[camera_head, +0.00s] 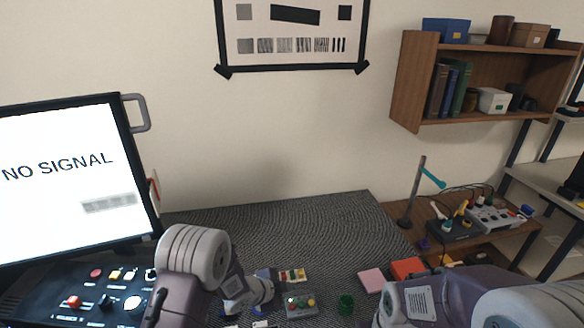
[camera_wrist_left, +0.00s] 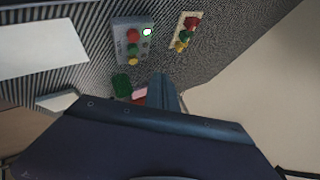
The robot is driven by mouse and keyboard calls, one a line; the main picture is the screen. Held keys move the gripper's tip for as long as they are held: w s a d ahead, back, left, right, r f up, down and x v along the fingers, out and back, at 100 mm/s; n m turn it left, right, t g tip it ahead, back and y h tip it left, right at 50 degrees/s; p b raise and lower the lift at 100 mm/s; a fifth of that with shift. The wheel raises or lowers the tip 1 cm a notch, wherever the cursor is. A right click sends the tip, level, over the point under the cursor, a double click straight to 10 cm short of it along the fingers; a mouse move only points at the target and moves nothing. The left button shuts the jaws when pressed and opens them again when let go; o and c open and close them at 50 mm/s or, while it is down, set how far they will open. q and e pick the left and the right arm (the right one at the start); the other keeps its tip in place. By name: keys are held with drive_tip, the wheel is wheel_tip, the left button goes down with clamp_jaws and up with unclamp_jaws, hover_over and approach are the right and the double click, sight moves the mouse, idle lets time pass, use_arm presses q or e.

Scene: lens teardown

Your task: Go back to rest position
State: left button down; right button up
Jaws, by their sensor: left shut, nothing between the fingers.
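My left arm comes in from the left in the head view, and its gripper (camera_head: 264,287) is over the dark patterned mat (camera_head: 290,232), beside a grey button box (camera_head: 301,304). In the left wrist view the fingers (camera_wrist_left: 161,88) are together, with nothing between them. The button box also shows there (camera_wrist_left: 133,42), apart from the fingers, with red, green and yellow buttons. My right arm (camera_head: 430,300) enters at the lower right of the head view. Its gripper is not visible.
A monitor (camera_head: 70,175) stands left. A shelf (camera_head: 415,85) hangs at right. The mat's back is clear.

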use_arm(q)
drive_tip(key=w+a+r+n+t, duration=0.1)
drive_tip(key=w+a+r+t, duration=0.2)
drive_tip(key=r, duration=0.8)
drive_tip(key=s+a+r+n+y, duration=0.4)
drive_tip(key=s+a+n+y, duration=0.15)
drive_tip(key=a, duration=0.45)
drive_tip(key=s+a+f+n+g, duration=0.1)
drive_tip(key=s+f+n+g, duration=0.2)
drive_tip(key=s, duration=0.7)
drive_tip(key=s+a+f+n+g, duration=0.2)
drive_tip(key=s+n+g, duration=0.3)
drive_tip(key=s+n, duration=0.3)
drive_tip(key=s+f, duration=0.1)
drive_tip(key=s, duration=0.2)
drive_tip(key=shift+a+g, duration=0.3)
drive_tip(key=shift+g, duration=0.1)
drive_tip(key=shift+w+f+y, duration=0.1)
drive_tip(key=shift+y, duration=0.15)
